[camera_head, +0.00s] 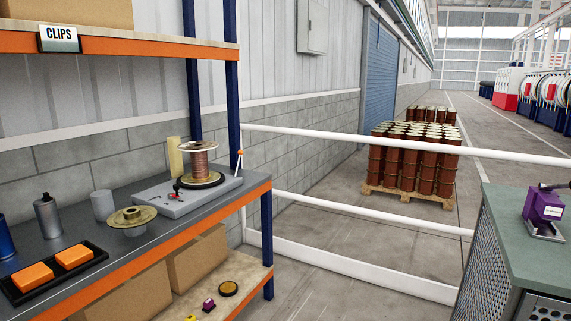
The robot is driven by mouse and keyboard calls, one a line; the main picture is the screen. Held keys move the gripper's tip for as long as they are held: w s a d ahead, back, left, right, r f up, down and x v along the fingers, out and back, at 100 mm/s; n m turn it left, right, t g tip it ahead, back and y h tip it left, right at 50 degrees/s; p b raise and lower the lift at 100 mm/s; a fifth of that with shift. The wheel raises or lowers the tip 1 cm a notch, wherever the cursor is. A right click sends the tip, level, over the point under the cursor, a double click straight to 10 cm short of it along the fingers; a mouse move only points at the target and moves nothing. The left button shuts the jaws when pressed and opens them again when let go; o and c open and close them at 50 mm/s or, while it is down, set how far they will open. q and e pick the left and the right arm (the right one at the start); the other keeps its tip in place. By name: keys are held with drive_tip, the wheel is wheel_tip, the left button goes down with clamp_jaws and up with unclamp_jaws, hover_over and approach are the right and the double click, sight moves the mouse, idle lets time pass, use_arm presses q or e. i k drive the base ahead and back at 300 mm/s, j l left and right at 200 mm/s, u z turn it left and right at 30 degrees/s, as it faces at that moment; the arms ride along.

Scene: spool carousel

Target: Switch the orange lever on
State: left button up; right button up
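On the grey bench (150,235) at the left, a light grey base plate (172,208) carries a copper-wound spool (198,163) standing on a dark disc. At the plate's right end, near the blue post, a thin pale lever with a small orange tip (240,153) stands roughly upright. It is small, and I cannot tell its on or off position. Neither of my grippers shows in this view.
Left of the plate are an empty spool (131,218), a white cup (103,205), a grey bottle (47,215) and two orange blocks (74,256) on a black tray. An orange-edged shelf (120,46) hangs above. White rails (400,148) and a green-topped cabinet (520,240) stand right.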

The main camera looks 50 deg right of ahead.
sight(240, 152)
drive_tip(key=z, duration=1.25)
drive_tip(key=i+l, duration=0.45)
drive_tip(key=i, duration=0.2)
drive_tip(key=i+l, duration=0.45)
drive_tip(key=i, duration=0.15)
drive_tip(key=i+l, duration=0.45)
drive_tip(key=i, duration=0.2)
drive_tip(key=i+l, duration=0.5)
drive_tip(key=i, duration=0.15)
drive_tip(key=i+l, duration=0.45)
drive_tip(key=i, duration=0.2)
drive_tip(key=j+u, duration=0.05)
